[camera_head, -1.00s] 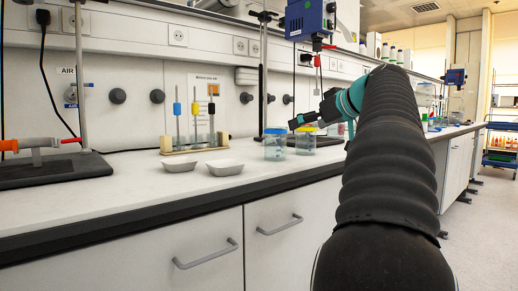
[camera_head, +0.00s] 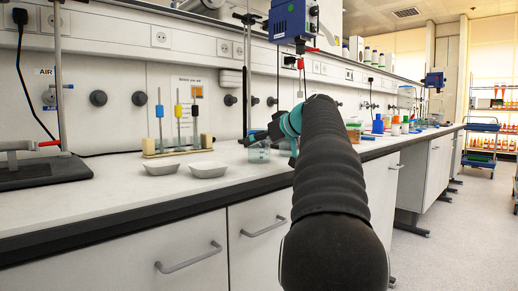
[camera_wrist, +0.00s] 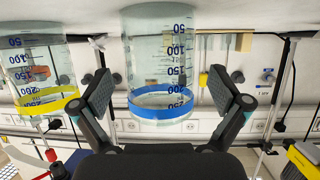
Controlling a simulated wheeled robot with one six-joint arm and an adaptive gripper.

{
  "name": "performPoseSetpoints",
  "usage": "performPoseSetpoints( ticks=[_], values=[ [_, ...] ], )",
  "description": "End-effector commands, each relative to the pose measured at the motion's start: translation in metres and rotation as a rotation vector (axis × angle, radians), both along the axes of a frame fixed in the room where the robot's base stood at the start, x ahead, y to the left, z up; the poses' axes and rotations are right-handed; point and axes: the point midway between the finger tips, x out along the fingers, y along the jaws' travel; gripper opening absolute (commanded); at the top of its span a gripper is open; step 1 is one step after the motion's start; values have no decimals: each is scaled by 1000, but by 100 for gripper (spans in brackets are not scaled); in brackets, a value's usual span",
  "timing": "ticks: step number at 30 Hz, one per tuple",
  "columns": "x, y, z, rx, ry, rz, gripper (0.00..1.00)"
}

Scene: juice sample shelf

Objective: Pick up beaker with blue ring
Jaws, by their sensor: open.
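The beaker with the blue ring (camera_wrist: 160,48) is clear, with dark volume marks, and shows upside down in the wrist view. It stands between the two spread fingers of my gripper (camera_wrist: 160,92), with visible gaps at both sides. In the head view the beaker (camera_head: 258,154) stands on the bench, its upper part partly covered by my gripper (camera_head: 262,137). A similar beaker with a yellow ring (camera_wrist: 32,62) is beside it at the left of the wrist view, outside the left finger. My arm hides that one in the head view.
Two white dishes (camera_head: 208,169) (camera_head: 161,168) sit on the bench (camera_head: 100,203) left of the beaker. Behind them is a wooden rack (camera_head: 180,153) with coloured-top rods. A stand with a blue device (camera_head: 292,20) rises behind the beaker. Bottles stand farther along the bench.

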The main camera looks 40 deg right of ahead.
Motion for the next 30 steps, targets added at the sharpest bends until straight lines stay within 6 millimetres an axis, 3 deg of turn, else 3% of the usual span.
performPoseSetpoints(
  ticks=[3,10,19,20,30],
  values=[
    [12,0,-5,0,1,1,99],
    [13,0,-5,0,1,-1,99],
    [13,0,-5,0,1,-1,24],
    [13,0,-5,-1,-1,-1,20],
    [13,0,-3,-1,0,-1,20]
  ],
)
